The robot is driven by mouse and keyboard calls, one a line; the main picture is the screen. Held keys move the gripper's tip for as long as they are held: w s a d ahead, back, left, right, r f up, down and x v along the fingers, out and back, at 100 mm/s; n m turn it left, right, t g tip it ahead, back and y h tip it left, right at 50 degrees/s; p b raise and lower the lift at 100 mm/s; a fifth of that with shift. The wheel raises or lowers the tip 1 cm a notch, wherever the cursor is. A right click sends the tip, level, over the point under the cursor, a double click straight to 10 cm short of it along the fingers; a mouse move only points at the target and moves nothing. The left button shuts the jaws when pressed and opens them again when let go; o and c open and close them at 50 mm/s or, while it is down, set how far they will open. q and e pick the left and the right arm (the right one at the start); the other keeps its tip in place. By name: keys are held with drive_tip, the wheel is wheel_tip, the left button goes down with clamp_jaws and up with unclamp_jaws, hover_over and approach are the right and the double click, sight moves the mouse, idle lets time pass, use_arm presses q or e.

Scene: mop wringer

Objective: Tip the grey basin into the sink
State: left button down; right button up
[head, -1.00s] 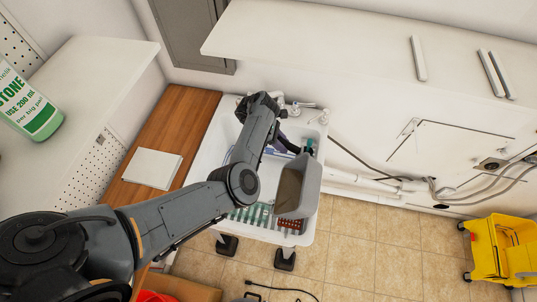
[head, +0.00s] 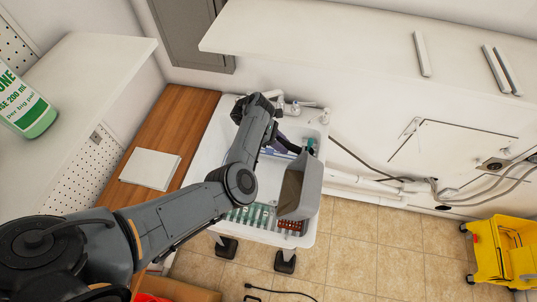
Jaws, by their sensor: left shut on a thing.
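The grey basin (head: 312,190) is over the right part of the white sink (head: 201,165), tilted well onto its side with its opening facing left. Brownish contents or a brownish inner face (head: 290,193) show inside it. My left gripper (head: 291,149) is at the basin's far rim and shut on it; the fingertips are partly hidden by my own arm. My right gripper is not in view.
Faucets (head: 297,107) stand at the sink's back. Striped green and red items (head: 262,217) lie at its front. A wooden counter (head: 187,115) with a white block (head: 151,169) is left. A yellow mop bucket (head: 500,252) stands on the floor at right.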

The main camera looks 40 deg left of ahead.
use_arm(q)
drive_tip(key=shift+f+h+b, duration=0.3)
drive_tip(key=shift+h+b, duration=0.2)
drive_tip(key=shift+b, duration=0.3)
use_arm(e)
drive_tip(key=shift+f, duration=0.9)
use_arm(q)
drive_tip(key=shift+f+t, duration=0.15)
drive_tip(key=shift+t, duration=0.15)
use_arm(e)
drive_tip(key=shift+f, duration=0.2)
use_arm(q)
drive_tip(key=shift+a+f+b, duration=0.1)
drive_tip(key=shift+f+b, duration=0.15)
drive_tip(key=shift+b, duration=0.25)
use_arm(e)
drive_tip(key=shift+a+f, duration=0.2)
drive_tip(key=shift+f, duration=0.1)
use_arm(q)
drive_tip(key=shift+s+a+f+h+b, duration=0.1)
drive_tip(key=shift+a+f+h+b, duration=0.05)
drive_tip(key=shift+f+h+b, duration=0.15)
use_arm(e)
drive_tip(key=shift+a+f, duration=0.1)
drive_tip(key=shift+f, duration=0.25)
